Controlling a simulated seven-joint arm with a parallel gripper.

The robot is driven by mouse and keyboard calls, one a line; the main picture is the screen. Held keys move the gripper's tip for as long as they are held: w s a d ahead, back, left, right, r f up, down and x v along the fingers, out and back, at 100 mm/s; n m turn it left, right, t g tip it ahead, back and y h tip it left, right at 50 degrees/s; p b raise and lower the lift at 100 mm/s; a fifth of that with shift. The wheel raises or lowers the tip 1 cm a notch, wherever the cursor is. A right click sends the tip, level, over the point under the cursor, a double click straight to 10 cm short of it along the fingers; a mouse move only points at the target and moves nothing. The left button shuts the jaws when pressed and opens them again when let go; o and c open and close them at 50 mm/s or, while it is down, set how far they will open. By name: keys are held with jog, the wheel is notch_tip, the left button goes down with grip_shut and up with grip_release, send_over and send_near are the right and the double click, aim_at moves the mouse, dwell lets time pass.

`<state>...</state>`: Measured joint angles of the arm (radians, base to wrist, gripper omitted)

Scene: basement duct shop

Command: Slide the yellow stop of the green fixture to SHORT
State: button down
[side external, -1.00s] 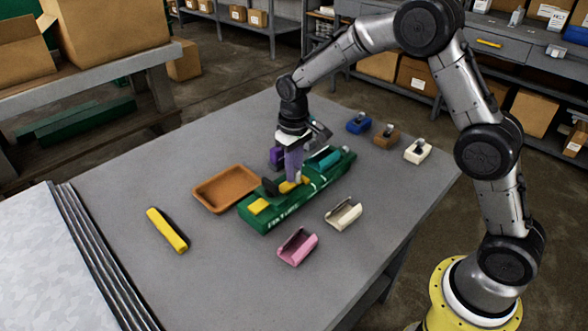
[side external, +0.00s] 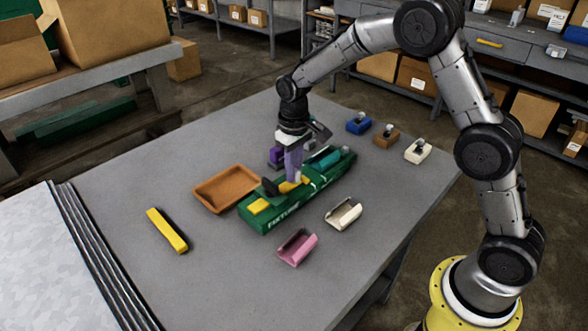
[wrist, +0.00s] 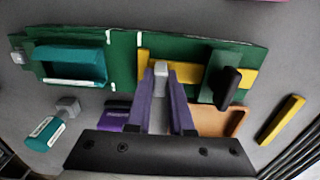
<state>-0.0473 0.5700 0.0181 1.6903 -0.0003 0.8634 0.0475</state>
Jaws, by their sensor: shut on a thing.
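The green fixture (side external: 285,206) lies on the grey table and also spans the top of the wrist view (wrist: 185,48). Its yellow stop (wrist: 143,68) runs as a bar along the fixture, under a green bridge with a black handle (wrist: 228,86). The bar's far end shows past the bridge (side external: 258,207). My gripper (side external: 294,180) has its purple fingers closed on the stop's grey knob (wrist: 161,70). A teal block (wrist: 75,65) sits on the fixture, apart from the stop. White marks cross the fixture, but I cannot read which is SHORT.
An orange tray (side external: 199,202) lies behind the fixture. A pink channel piece (side external: 297,246) and a cream one (side external: 343,213) lie in front. Blue (side external: 359,123), brown (side external: 385,138) and white (side external: 418,151) blocks stand at the back right.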

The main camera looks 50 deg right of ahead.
aim_at(306, 175)
jog(key=shift+d+r, duration=0.1)
jog(key=shift+d, duration=2.2)
jog(key=c, duration=0.8)
grip_release()
notch_tip(306, 175, up, 14)
